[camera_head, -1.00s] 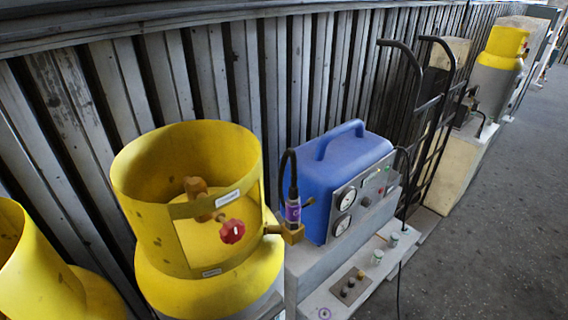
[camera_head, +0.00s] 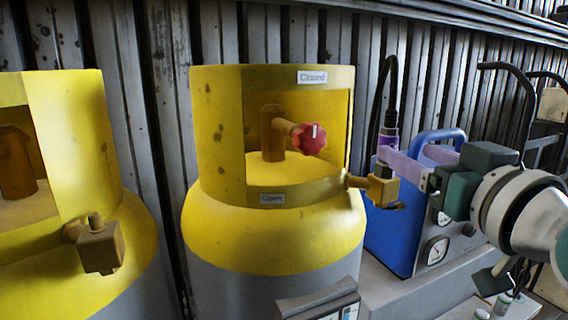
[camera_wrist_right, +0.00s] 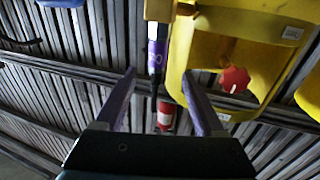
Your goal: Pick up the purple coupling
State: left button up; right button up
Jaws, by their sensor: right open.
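The purple coupling (camera_head: 389,137) hangs at the end of a black hose, just above a brass valve block (camera_head: 382,190) on the middle yellow cylinder. In the right wrist view the coupling (camera_wrist_right: 157,54) appears upside down, with the brass block above it. My right gripper (camera_head: 399,153) is open, its lavender fingers reaching in from the right close to the coupling. In the right wrist view its fingertips (camera_wrist_right: 158,78) stand to either side of the hose and coupling, with gaps on both sides. I cannot tell whether the coupling is fully between them. My left gripper is out of view.
The yellow cylinder (camera_head: 270,240) has a red knob (camera_head: 309,138) close left of the coupling. A blue case (camera_head: 388,239) with gauges stands behind my right gripper. Another yellow cylinder (camera_head: 70,150) is at the left. A ribbed metal wall runs behind.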

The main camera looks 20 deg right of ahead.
aim_at(394, 140)
jog(key=w, duration=0.2)
jog(key=w+d+p, duration=0.1)
jog(key=w, duration=0.2)
jog(key=w+d, duration=0.1)
jog(key=w, duration=0.2)
jog(key=shift+r, duration=0.1)
jog(key=shift+c, duration=0.3)
grip_shut()
dwell(0.3)
